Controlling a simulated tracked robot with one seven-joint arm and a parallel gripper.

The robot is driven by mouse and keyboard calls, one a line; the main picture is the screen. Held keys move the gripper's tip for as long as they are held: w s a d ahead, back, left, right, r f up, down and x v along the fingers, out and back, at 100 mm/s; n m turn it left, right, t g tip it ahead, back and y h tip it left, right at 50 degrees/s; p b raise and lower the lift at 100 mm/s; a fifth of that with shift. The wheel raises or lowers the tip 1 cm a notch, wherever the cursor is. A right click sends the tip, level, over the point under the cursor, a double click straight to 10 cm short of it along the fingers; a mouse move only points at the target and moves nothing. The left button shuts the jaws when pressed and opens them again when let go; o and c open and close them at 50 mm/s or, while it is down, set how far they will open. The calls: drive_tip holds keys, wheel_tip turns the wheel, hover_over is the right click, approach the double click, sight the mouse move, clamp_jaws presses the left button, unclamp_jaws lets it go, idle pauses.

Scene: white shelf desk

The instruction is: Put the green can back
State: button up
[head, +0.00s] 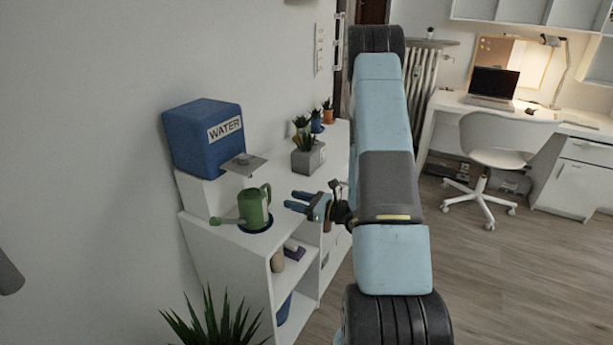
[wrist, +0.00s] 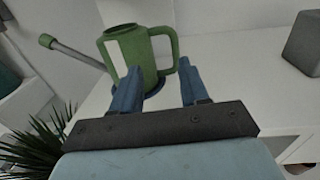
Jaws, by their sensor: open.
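The green watering can (head: 254,208) stands upright on a dark round base (head: 257,227) on the white shelf desk, its spout pointing left. In the wrist view the green can (wrist: 128,52) is just beyond the fingers, with its handle on the right side, roughly in line with the gap between them. My gripper (head: 290,202) is to the right of the can in the head view, fingers pointing at it. It is open and empty, and it looks apart from the can. In the wrist view both blue fingertips (wrist: 160,80) show with a gap between them.
A blue water container (head: 203,140) with a tap ledge stands behind the can on a raised part. A grey planter (head: 309,157) and small potted plants are farther back. A spiky plant (head: 212,318) stands in front of the desk. Shelves below hold small items.

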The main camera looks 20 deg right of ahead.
drive_tip(key=s+a+r+n+g+y, duration=0.1)
drive_tip(key=s+a+r+n+g, duration=0.55)
drive_tip(key=r+n, duration=0.2)
drive_tip(key=s+a+r+n+g, duration=0.6)
drive_tip(key=a+r+n+g, duration=0.1)
drive_tip(key=r, duration=0.2)
drive_tip(key=s+d+r+n+t+h, duration=0.2)
drive_tip(key=s+d+r+n+h, duration=0.1)
drive_tip(key=s+r+n+h, duration=0.3)
drive_tip(key=s+d+r+n+t+h, duration=0.3)
drive_tip(key=s+r+n+h, duration=0.3)
drive_tip(key=s+r, duration=0.2)
drive_tip(key=shift+s+d+h, duration=0.25)
drive_tip(key=shift+s+h, duration=0.15)
drive_tip(key=shift+s, duration=0.3)
drive_tip(key=shift+t, duration=0.25)
drive_tip(key=shift+d, duration=0.1)
